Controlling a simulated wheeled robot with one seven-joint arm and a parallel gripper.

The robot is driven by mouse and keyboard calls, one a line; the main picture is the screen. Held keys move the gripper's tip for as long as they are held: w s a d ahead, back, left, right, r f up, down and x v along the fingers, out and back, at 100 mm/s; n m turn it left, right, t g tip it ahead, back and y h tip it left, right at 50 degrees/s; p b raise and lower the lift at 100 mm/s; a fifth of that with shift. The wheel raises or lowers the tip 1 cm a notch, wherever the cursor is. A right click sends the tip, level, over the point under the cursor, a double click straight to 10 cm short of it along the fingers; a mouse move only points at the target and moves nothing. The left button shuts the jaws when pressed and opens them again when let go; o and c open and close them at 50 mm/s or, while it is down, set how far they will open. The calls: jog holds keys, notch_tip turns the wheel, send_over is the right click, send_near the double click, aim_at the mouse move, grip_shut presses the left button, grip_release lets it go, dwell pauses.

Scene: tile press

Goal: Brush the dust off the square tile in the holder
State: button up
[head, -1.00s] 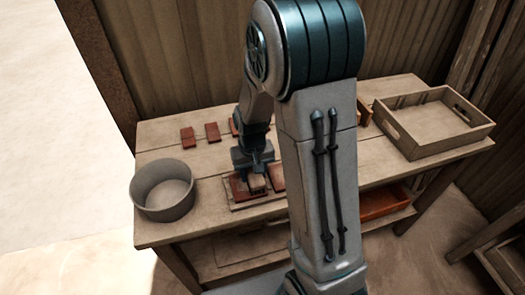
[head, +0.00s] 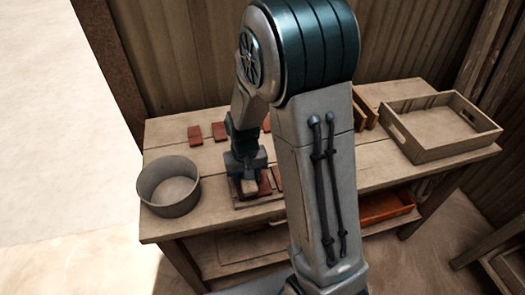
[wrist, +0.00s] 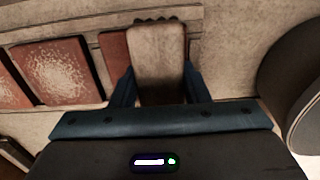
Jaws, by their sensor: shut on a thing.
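My gripper (wrist: 157,88) is shut on a pale wooden brush (wrist: 157,60), with dark bristles just showing at its far end. The brush (head: 249,187) is over the left end of the wooden holder (head: 270,200) in the head view. In the wrist view, the holder (wrist: 50,28) has red-brown tiles in a row. The brush covers much of one tile (wrist: 114,55). The tile beside it (wrist: 62,70) looks square and has a pale, speckled dust patch. Another tile (wrist: 8,88) is cut off at the left edge. I cannot tell whether the bristles touch the tile.
A round grey pot (head: 168,187) stands left of the holder and shows close at the right in the wrist view (wrist: 300,85). Loose red tiles (head: 207,132) lie behind. A wooden tray (head: 440,150) is at the right. My arm hides the bench's middle.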

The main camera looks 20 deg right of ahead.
aim_at(266, 182)
jog(key=shift+a, duration=1.2)
jog(key=shift+d, duration=0.1)
jog(key=shift+s+d+b, duration=0.1)
jog(key=shift+d+b, duration=0.45)
jog(key=shift+d, duration=3.35)
notch_tip(266, 182, up, 3)
jog(key=shift+d+f+p, duration=0.1)
jog(key=shift+p, duration=0.65)
jog(key=shift+r, duration=0.3)
notch_tip(266, 182, up, 5)
jog(key=p, duration=0.4)
jog(key=shift+f, duration=0.1)
